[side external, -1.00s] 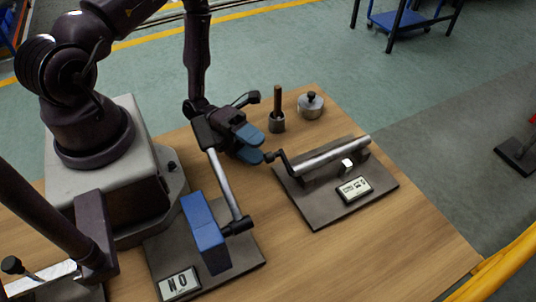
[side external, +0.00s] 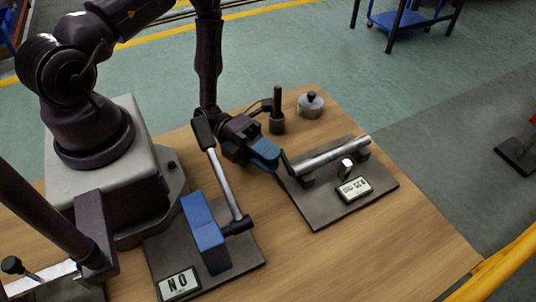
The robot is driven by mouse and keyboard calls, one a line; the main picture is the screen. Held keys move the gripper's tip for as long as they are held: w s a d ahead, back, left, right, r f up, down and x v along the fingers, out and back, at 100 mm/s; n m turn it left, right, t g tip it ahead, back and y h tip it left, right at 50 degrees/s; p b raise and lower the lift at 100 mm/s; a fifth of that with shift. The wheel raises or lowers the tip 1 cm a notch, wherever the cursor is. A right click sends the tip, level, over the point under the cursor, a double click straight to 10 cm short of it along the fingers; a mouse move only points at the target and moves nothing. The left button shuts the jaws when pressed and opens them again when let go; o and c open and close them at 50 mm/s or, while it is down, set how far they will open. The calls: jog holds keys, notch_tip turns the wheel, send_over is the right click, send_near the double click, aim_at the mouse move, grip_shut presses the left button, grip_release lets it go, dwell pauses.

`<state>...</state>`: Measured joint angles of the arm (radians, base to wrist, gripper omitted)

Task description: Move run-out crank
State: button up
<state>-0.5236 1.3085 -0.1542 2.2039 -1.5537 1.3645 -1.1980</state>
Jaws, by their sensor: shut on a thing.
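The run-out crank is a thin dark arm (side external: 288,163) at the left end of a silver shaft (side external: 335,153). The shaft rests on supports on a dark base plate (side external: 325,214) at the right of the table. My gripper (side external: 267,154), with blue fingertips, is shut on the crank's handle end. The fingers hide the handle knob. A small pale block (side external: 346,168) sits at the shaft's front side. A small display (side external: 353,190) lies on the plate in front of it; its digits are too small to read surely.
Behind are a dark upright handle in a cup (side external: 277,122) and a round weight (side external: 310,105). The table's front right is clear.

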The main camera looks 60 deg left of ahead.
jog(key=shift+d+r, duration=0.15)
jog(key=shift+r, duration=0.05)
jog(key=shift+d+r+m+g+y, duration=0.2)
jog(key=shift+r+m+y, duration=0.1)
jog(key=shift+y, duration=0.25)
jog(key=shift+d+r+m+g+y, duration=0.1)
jog(key=shift+r+m+g+y, duration=0.15)
jog(key=shift+y, duration=0.3)
jog(key=y, duration=0.1)
jog(key=d+m+y, duration=0.1)
jog(key=shift+r+g+y, duration=0.25)
jog(key=shift+y, duration=0.05)
jog(key=y, duration=0.1)
jog(key=d+y, duration=0.1)
jog(key=y, duration=0.1)
jog(key=shift+d+r+m+g, duration=0.15)
jog(key=shift+r+m+g, duration=0.15)
jog(key=shift+m, duration=0.05)
jog(key=shift+d+m+y, duration=0.15)
jog(key=shift+d+y, duration=0.15)
jog(key=shift+y, duration=0.5)
jog(key=shift+d+m+y, duration=0.15)
jog(key=shift+d+y, duration=0.1)
jog(key=shift+y, duration=0.55)
jog(key=o, duration=0.9)
